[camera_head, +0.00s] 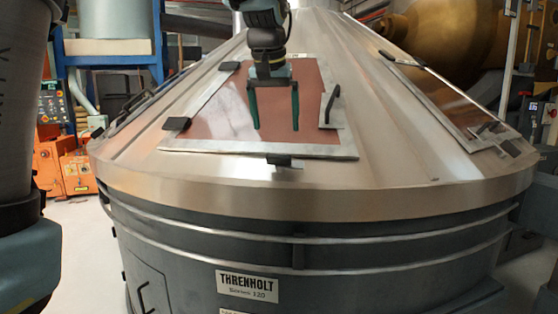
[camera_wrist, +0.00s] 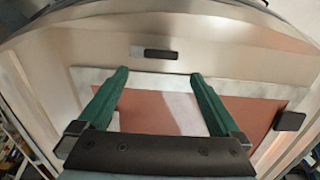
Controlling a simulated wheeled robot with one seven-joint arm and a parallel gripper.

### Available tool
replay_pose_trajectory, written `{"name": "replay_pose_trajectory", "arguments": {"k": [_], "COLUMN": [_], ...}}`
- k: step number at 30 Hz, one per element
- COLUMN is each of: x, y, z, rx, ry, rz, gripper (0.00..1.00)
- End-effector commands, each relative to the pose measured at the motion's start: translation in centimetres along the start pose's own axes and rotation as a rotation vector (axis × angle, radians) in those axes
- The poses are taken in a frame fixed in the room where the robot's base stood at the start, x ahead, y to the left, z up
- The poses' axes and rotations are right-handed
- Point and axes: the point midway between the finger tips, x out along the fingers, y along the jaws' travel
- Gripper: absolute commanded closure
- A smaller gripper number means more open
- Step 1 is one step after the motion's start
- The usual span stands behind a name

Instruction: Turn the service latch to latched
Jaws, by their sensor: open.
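A reddish-brown hatch panel (camera_head: 222,118) with a grey metal frame lies on the sloping cone of the machine. A small black latch (camera_head: 279,160) is at the middle of its lower edge. I take this for the service latch, though no label shows. In the wrist view the black latch (camera_wrist: 160,54) lies sideways across a pale strip, beyond the fingertips. My gripper (camera_head: 276,128) hangs over the panel, its two green fingers apart and nothing between them. In the wrist view my gripper (camera_wrist: 160,73) points at the latch and looks apart from it.
A black handle (camera_head: 332,103) stands up at the panel's right side. Black blocks (camera_head: 177,124) sit along its left side. A second hatch (camera_head: 440,98) is on the right of the cone. A nameplate (camera_head: 247,286) is on the drum below. The cone in front of the latch is bare.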

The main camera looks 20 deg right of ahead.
Motion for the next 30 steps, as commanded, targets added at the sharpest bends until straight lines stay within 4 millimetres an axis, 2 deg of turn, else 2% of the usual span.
{"name": "replay_pose_trajectory", "arguments": {"k": [9, 15, 21, 29, 30], "x": [5.7, 8.6, 9.8, 9.9, 9.9], "y": [0.0, -0.1, -0.1, -0.1, -0.1], "z": [0.1, 0.1, 0.1, 0.1, 0.1], "rx": [-0.001, -0.001, -0.002, -0.001, -0.001], "ry": [-0.005, -0.003, -0.001, 0.0, 0.0], "rz": [-0.001, -0.001, 0.0, 0.0, 0.0], "gripper": [0.0, 0.0, 0.0, 0.0, 0.05]}}
